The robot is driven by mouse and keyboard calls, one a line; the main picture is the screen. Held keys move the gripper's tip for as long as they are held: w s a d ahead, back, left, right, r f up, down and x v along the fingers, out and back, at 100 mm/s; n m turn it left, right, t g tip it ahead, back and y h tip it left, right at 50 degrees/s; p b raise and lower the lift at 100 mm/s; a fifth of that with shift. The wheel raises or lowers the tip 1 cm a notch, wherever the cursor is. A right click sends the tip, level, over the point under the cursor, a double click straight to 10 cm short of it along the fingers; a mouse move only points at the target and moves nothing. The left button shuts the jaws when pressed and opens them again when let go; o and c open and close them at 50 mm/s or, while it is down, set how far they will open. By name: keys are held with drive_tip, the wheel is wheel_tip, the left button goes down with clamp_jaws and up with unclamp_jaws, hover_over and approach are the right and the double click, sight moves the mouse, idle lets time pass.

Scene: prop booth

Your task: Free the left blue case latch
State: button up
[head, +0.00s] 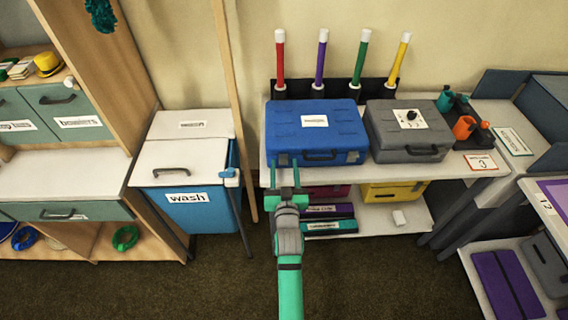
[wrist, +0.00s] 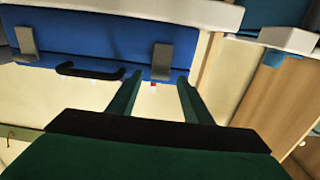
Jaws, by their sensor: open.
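The blue case (head: 316,124) lies shut on the table's left part, with its black handle (head: 322,154) facing me. In the wrist view the case (wrist: 90,38) is turned about, so its left latch shows on the right. That left latch (wrist: 161,60) is a grey plate on the case's front, and the other grey latch (wrist: 25,42) is beyond the handle (wrist: 88,70). My gripper (head: 284,168) is open and empty at the case's front left. In the wrist view my gripper (wrist: 158,80) has its fingertips either side of the left latch's line; contact cannot be told.
A grey case (head: 406,128) stands close right of the blue one. Batons in a black rack (head: 340,90) stand behind. The blue wash bin (head: 195,205) and a wooden post (head: 236,120) are to the left. A lower shelf (head: 385,220) holds more cases.

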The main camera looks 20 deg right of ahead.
drive_tip(key=shift+x, duration=1)
drive_tip(key=c, duration=1.1)
drive_tip(key=shift+o, duration=0.2)
